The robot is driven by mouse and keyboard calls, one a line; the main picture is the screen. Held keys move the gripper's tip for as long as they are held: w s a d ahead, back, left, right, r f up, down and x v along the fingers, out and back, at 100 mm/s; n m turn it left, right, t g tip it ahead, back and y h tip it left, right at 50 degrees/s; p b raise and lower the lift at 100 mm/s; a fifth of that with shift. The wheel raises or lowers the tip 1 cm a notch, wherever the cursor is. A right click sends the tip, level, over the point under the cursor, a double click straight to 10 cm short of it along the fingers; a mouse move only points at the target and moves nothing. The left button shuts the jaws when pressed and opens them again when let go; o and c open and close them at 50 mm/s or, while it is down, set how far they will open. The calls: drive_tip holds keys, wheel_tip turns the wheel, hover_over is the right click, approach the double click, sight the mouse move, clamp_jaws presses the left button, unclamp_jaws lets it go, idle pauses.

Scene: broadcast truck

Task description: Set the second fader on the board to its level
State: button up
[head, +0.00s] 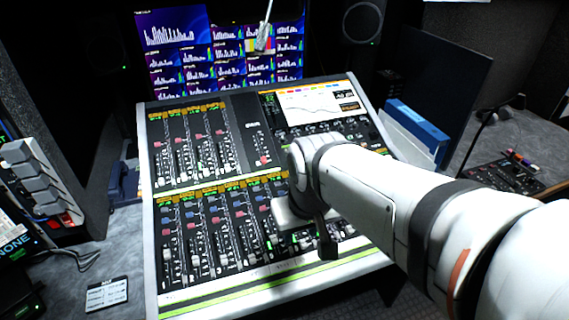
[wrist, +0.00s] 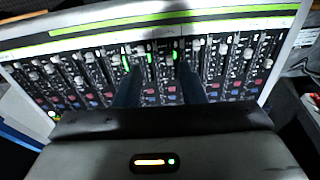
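The board (head: 240,290) is a light-framed mixing console with an upper and a lower bank of channel strips. The lower bank has a row of pale fader caps, including one near its left end (head: 195,262). I cannot tell for certain which cap is the second fader or what level is marked. My gripper (wrist: 158,78) is over the lower bank, its two dark fingers apart with nothing visibly held between them. In the head view my arm hides the right part of the lower bank. Green lights show near the fingertips in the wrist view.
Monitors (head: 220,50) with bar graphs stand behind the board. A lit screen (head: 318,105) is set in its upper right. A blue binder (head: 418,122) stands at the right, a stack of grey units (head: 38,180) at the left. A small card (head: 106,294) lies at front left.

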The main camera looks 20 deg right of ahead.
drive_tip(key=w+d+f+g, duration=0.1)
drive_tip(key=w+d+f, duration=0.2)
drive_tip(key=w+d, duration=0.1)
drive_tip(key=w+d+f, duration=0.4)
drive_tip(key=w+d+f+g, duration=0.1)
drive_tip(key=w+d+f, duration=0.2)
drive_tip(key=w, duration=0.1)
drive_tip(key=shift+w+d+f+g+p, duration=0.25)
drive_tip(key=shift+d+f+g+p, duration=0.05)
drive_tip(key=shift+d+f+p, duration=0.1)
drive_tip(key=shift+w+d+f, duration=0.1)
drive_tip(key=shift+d+f, duration=0.2)
drive_tip(key=shift+f, duration=0.4)
wheel_tip(320, 180, down, 7)
clamp_jaws()
